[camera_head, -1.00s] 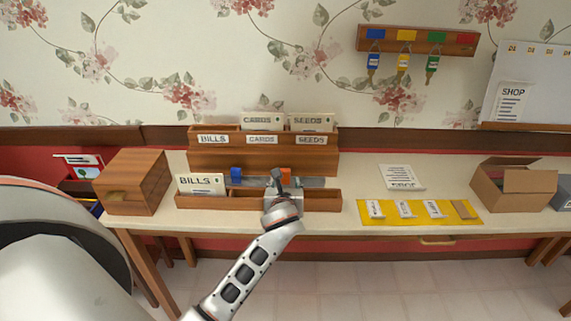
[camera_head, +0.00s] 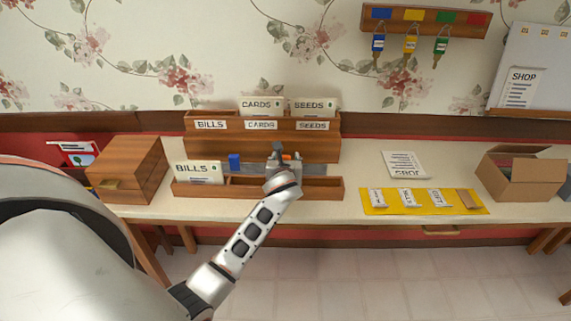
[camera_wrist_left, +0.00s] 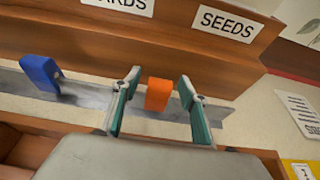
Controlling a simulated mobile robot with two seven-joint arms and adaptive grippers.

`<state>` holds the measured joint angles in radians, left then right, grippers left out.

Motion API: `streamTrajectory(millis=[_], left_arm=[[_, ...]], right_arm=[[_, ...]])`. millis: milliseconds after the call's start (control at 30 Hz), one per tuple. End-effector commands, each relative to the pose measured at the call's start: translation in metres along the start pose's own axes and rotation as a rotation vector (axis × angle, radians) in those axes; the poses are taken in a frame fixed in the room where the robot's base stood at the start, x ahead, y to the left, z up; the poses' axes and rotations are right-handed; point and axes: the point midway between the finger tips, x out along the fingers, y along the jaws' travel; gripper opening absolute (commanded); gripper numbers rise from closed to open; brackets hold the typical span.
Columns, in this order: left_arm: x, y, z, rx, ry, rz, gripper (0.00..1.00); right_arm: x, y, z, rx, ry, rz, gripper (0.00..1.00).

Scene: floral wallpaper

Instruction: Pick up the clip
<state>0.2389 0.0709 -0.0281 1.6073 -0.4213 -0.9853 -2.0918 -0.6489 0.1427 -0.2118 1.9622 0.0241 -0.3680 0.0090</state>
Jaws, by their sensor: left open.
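An orange clip (camera_wrist_left: 158,94) sits on a grey metal strip (camera_wrist_left: 90,98) of the wooden organizer in the left wrist view. My left gripper (camera_wrist_left: 155,103) is open, with one finger on each side of the orange clip. A gap shows on both sides of the clip. In the head view my left gripper (camera_head: 284,160) largely covers the orange clip (camera_head: 287,157). A blue clip (camera_wrist_left: 41,73) sits further left on the strip; it also shows in the head view (camera_head: 234,161). My right gripper is not in view.
The organizer's upper rack (camera_head: 215,139) stands behind the strip, and its front tray (camera_head: 315,189) holds a BILLS card (camera_head: 198,172). A wooden box (camera_head: 130,168) stands left. A yellow mat (camera_head: 422,211) and an open cardboard box (camera_head: 520,178) lie to the right.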

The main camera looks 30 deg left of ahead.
Motion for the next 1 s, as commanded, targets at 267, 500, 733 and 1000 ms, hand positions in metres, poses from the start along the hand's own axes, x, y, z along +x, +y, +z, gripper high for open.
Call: streamTrajectory(millis=[267, 500, 733, 1000], left_arm=[[0.002, 0.000, 0.000, 0.001, 0.000, 0.000, 0.38], [0.002, 0.000, 0.000, 0.001, 0.000, 0.000, 0.10], [0.002, 0.000, 0.001, 0.001, 0.000, 0.000, 0.10], [-0.005, 0.000, 0.021, -0.001, -0.004, 0.000, 0.10]], right_arm=[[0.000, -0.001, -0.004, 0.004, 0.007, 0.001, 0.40], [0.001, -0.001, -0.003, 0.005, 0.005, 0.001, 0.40], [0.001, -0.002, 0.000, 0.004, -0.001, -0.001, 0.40], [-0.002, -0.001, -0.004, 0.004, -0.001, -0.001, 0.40]])
